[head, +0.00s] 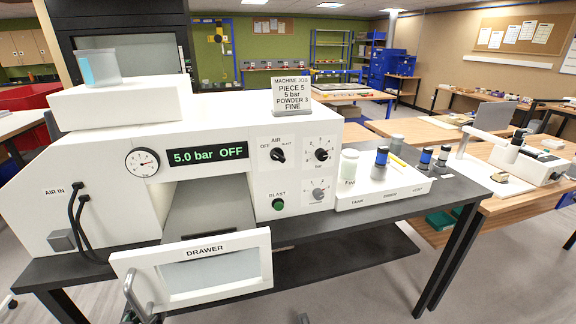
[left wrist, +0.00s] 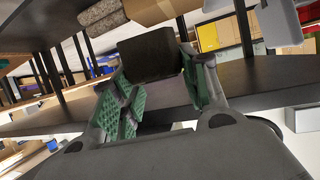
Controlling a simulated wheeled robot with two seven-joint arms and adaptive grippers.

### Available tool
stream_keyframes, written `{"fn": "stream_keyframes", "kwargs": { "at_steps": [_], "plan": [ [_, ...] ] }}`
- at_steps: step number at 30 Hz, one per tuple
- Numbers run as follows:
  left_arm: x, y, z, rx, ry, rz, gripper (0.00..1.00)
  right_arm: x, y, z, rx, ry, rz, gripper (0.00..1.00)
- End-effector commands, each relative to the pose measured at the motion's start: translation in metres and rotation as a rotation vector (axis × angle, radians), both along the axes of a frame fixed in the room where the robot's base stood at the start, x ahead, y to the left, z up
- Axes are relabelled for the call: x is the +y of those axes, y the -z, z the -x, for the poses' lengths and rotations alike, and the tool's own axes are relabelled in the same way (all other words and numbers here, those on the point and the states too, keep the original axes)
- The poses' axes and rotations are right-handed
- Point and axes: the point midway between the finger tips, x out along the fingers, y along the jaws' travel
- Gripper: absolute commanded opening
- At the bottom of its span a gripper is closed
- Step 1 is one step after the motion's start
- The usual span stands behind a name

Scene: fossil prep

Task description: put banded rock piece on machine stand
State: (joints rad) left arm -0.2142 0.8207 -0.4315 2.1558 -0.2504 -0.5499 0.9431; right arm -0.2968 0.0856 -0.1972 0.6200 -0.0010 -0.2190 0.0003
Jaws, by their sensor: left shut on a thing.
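In the left wrist view my left gripper (left wrist: 157,90), with green pads, is shut on a dark block (left wrist: 148,54). The block is in shadow and I see no bands on it, so I cannot tell whether it is the banded rock piece. In the head view only a small part of my left gripper (head: 140,307) shows, at the lower left beside the drawer front (head: 195,270). The white machine (head: 230,140) stands on the dark table, its display reading 5.0 bar OFF. I cannot make out a stand in it.
A job card (head: 291,90) on the machine names piece 5, 5 bar, powder 3, fine. A white rack (head: 365,195) with jars is right of the machine. The drawer front juts over the table's front edge. A speckled piece (left wrist: 100,14) lies beyond the block.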

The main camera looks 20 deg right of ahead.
Motion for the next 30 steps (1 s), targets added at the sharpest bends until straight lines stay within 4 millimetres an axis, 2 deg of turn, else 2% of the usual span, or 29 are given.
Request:
{"fn": "stream_keyframes", "kwargs": {
  "at_steps": [11, 23, 30],
  "plan": [
    [0.001, 0.011, 0.010, 0.000, -0.111, 0.004, 0.10, 0.002, 0.005, 0.000, -0.001, 0.000, -0.002, 0.40],
    [0.005, 0.019, 0.020, 0.000, -0.205, 0.003, 0.10, -0.013, 0.008, -0.001, -0.001, -0.005, 0.015, 0.40],
    [0.006, 0.021, 0.023, -0.002, -0.232, 0.002, 0.10, -0.010, 0.009, -0.001, -0.001, -0.003, 0.010, 0.40]
  ]
}}
